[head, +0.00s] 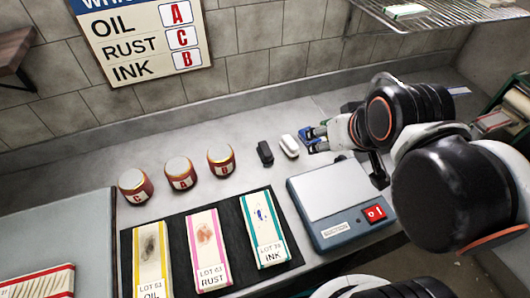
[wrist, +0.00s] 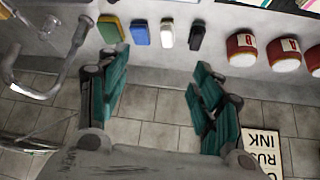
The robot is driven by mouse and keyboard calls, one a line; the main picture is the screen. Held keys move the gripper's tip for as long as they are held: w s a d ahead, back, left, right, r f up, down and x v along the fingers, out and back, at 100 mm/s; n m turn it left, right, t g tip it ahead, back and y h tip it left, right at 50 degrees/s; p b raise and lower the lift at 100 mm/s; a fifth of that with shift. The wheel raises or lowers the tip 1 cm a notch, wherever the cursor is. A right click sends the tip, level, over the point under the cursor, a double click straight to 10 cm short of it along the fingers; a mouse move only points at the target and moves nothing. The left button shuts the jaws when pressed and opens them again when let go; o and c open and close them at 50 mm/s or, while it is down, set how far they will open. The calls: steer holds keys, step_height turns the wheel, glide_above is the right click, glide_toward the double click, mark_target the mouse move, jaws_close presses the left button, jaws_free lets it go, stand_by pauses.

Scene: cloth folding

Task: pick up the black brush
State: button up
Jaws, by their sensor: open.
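The black brush (head: 265,153) lies on the grey counter in the head view, just left of the white brush (head: 289,146). In the wrist view the black brush (wrist: 197,36) is rightmost in a row with the white brush (wrist: 167,33), blue brush (wrist: 140,33) and yellow-green brush (wrist: 111,29). My gripper (head: 314,139) is right of the white brush in the head view. In the wrist view my gripper (wrist: 160,70) has its teal fingers wide apart with nothing between them. The black brush is beyond the right fingertip, apart from it.
Three lidded jars (head: 180,172) stand left of the black brush. A blue-grey device (head: 335,205) with a red switch is in front of my gripper. Labelled strips (head: 207,250) lie on a dark mat (head: 180,224). A wire shelf (head: 440,12) hangs above.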

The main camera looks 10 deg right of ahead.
steer(key=n+g+p, duration=0.2)
steer(key=g+p, duration=0.1)
steer(key=g, duration=0.4)
glide_above(265, 148)
step_height(265, 148, down, 10)
step_height(265, 148, down, 8)
steer(key=b, duration=0.2)
steer(key=shift+s+d+f+b, duration=0.15)
steer(key=shift+b, duration=0.25)
step_height(265, 148, down, 5)
steer(key=shift+f+b, duration=0.1)
steer(key=shift+b, duration=0.95)
steer(key=shift+c, duration=0.2)
steer(key=c, duration=1.2)
steer(key=shift+r, duration=0.2)
